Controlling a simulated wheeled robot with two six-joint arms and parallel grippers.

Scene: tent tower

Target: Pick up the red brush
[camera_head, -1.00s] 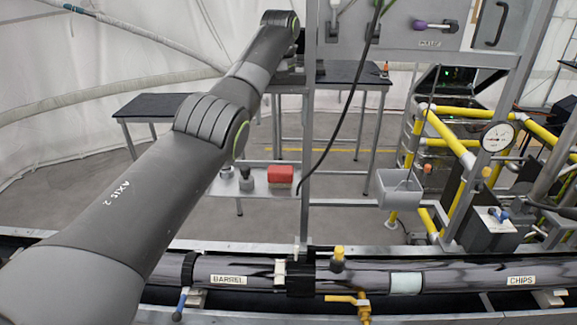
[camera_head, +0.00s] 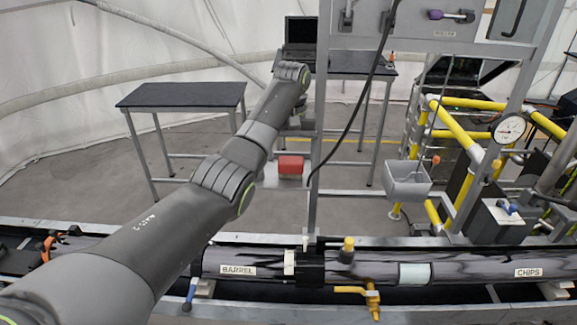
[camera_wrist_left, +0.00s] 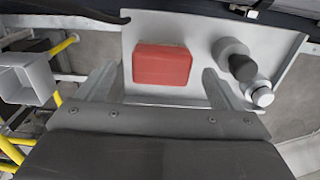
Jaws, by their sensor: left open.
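The red brush (camera_head: 290,166) shows in the head view as a red block on a small light shelf (camera_head: 270,178) beyond the pipe. In the left wrist view the red brush (camera_wrist_left: 162,65) lies on the pale shelf (camera_wrist_left: 150,23). My left gripper (camera_wrist_left: 160,70) is open and empty there, with one finger to each side of the brush in the picture. In the head view my left arm reaches forward from the lower left, and its wrist end is above the brush near the upright post. The fingers are hard to make out there. My right gripper is not in view.
A grey round-topped object (camera_wrist_left: 236,58) and a smaller white-capped one (camera_wrist_left: 260,95) stand right of the brush. An upright metal post (camera_head: 320,130) with a hanging black cable is close to the arm. The dark pipe (camera_head: 350,265) crosses in front. A grey bin (camera_head: 408,180) hangs at right.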

